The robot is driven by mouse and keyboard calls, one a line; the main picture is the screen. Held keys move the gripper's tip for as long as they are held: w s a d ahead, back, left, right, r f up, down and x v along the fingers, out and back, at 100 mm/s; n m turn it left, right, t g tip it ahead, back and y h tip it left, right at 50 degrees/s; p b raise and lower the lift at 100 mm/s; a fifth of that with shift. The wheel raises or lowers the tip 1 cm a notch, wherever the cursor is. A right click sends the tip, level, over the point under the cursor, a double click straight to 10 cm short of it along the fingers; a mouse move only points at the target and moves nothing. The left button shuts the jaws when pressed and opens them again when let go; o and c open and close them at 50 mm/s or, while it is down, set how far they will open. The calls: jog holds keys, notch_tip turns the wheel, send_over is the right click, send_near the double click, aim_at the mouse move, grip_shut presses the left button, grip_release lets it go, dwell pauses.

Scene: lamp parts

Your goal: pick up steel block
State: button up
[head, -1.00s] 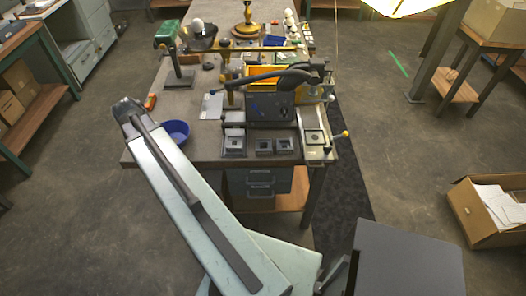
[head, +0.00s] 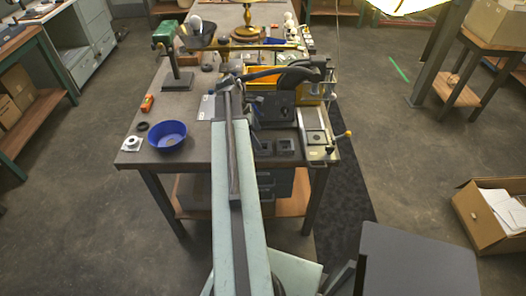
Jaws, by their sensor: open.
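Two small grey square pieces sit near the table's front edge in the head view, one partly behind my arm (head: 262,148) and one to its right (head: 285,145). Each has a dark centre. I cannot tell whether either is the steel block. My arm stretches forward over the table and hides the spot left of these pieces. My gripper is hidden beyond the far end of my arm, so I cannot see its fingers or anything between them.
A blue bowl (head: 167,136) stands at the front left of the table (head: 190,155). A dark machine with a yellow bin (head: 262,76) is right of my arm's end. A metal plate with a yellow-knobbed lever (head: 318,140) lies at the right edge. A green-topped stand (head: 165,32) is farther back.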

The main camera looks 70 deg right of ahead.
aim_at(262, 143)
jog(key=b+x, duration=0.4)
jog(key=x, duration=0.1)
jog(key=shift+s+a+f+b, duration=0.15)
jog(key=shift+a+f+b, duration=0.05)
jog(key=shift+a+b, duration=0.15)
jog(key=shift+r, duration=0.2)
grip_shut()
jog(key=shift+r+p, duration=0.15)
jog(key=shift+p, duration=0.2)
